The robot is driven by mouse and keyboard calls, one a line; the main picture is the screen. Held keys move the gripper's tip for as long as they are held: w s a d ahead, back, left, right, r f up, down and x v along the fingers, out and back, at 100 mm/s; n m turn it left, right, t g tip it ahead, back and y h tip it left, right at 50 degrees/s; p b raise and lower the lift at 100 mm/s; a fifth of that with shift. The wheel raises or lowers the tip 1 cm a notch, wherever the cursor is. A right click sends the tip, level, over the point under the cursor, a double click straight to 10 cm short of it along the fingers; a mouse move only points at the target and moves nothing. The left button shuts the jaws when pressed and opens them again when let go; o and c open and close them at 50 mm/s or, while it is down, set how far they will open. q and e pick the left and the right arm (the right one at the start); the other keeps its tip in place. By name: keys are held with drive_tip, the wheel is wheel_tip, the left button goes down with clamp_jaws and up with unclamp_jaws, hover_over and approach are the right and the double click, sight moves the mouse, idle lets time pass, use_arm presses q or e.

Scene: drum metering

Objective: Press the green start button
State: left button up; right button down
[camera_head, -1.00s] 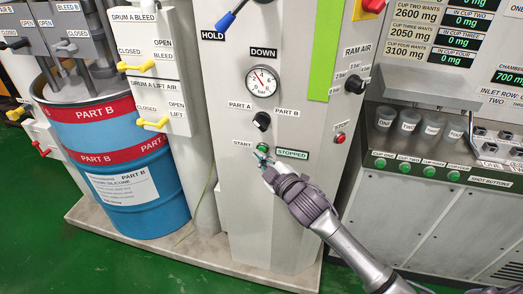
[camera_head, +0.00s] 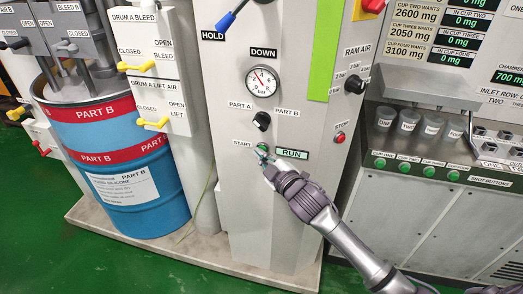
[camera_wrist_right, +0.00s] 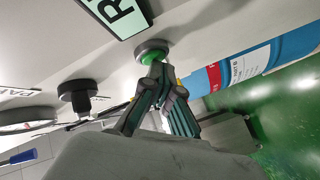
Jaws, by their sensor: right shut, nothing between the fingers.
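The green start button (camera_head: 263,146) is on the grey cabinet front, to the right of the START label (camera_head: 243,144). It also shows in the right wrist view (camera_wrist_right: 151,57) as a green cap in a grey ring. My right gripper (camera_head: 262,155) is shut and empty, with its fingertips at the button's lower edge in the head view. In the wrist view the fingertips (camera_wrist_right: 157,70) overlap the green cap; I cannot tell whether they touch it. The display (camera_head: 292,154) beside the button reads RUN. My left gripper is not in view.
A black selector knob (camera_head: 262,121) and a gauge (camera_head: 262,82) are above the button. A red stop button (camera_head: 340,138) is to the right. A blue drum (camera_head: 128,165) stands at left. Several cups and green shot buttons line the right bench (camera_head: 440,215).

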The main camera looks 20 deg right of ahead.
drive_tip(key=shift+s+a, duration=0.1)
drive_tip(key=shift+s, duration=0.05)
drive_tip(key=shift+s+a+p, duration=0.3)
drive_tip(key=shift+s+a, duration=0.05)
drive_tip(key=shift+s, duration=0.2)
drive_tip(key=s+a, duration=0.1)
drive_tip(key=s+a+p, duration=0.1)
drive_tip(key=s, duration=0.2)
drive_tip(key=shift+s+a, duration=0.1)
drive_tip(key=shift+a, duration=0.3)
idle(0.8)
